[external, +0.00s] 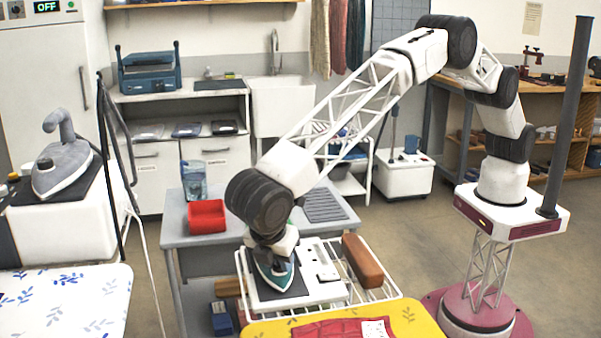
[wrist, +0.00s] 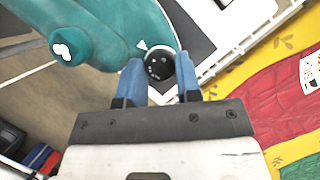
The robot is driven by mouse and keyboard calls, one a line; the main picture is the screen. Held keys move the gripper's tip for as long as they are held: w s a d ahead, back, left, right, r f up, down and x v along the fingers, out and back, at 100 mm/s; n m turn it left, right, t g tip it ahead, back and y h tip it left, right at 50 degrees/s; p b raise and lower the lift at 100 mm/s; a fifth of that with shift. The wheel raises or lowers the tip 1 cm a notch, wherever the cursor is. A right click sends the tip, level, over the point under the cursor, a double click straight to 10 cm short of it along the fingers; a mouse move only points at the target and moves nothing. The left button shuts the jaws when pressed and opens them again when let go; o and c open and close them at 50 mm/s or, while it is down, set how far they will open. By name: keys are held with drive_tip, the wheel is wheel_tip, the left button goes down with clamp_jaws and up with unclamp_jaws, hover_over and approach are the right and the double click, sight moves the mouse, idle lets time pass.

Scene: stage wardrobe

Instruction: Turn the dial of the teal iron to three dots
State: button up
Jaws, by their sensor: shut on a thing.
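The teal iron (external: 284,277) rests on a dark pad on the white board of the wire rack, below my gripper (external: 272,243). In the wrist view the iron's teal body (wrist: 108,22) fills the upper left. Its round black dial (wrist: 158,64), marked with small white dots, sits between the blue fingers of my gripper (wrist: 161,78), which is shut on it. A white triangle pointer (wrist: 141,44) is on the iron beside the dial's upper left edge. The dots are too small to tell which setting faces the pointer. The gripper hides the iron's upper part in the external view.
A white wire rack (external: 395,292) surrounds the iron, with a brown block (external: 362,262) at its right. A yellow board (external: 262,331) with red cloth (external: 335,329) is in front. A red bin (external: 206,217) and clear jug (external: 194,180) stand to the left on the grey table.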

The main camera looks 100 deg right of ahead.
drive_tip(key=shift+m+g+y, duration=0.4)
drive_tip(key=shift+m+g, duration=0.1)
drive_tip(key=shift+m, duration=0.9)
drive_tip(key=shift+d, duration=0.1)
drive_tip(key=o, duration=0.9)
drive_tip(key=shift+o, duration=0.2)
drive_tip(key=shift+w+r, duration=0.1)
drive_tip(key=v, duration=0.7)
drive_tip(key=shift+r, duration=0.2)
drive_tip(key=shift+w, duration=0.1)
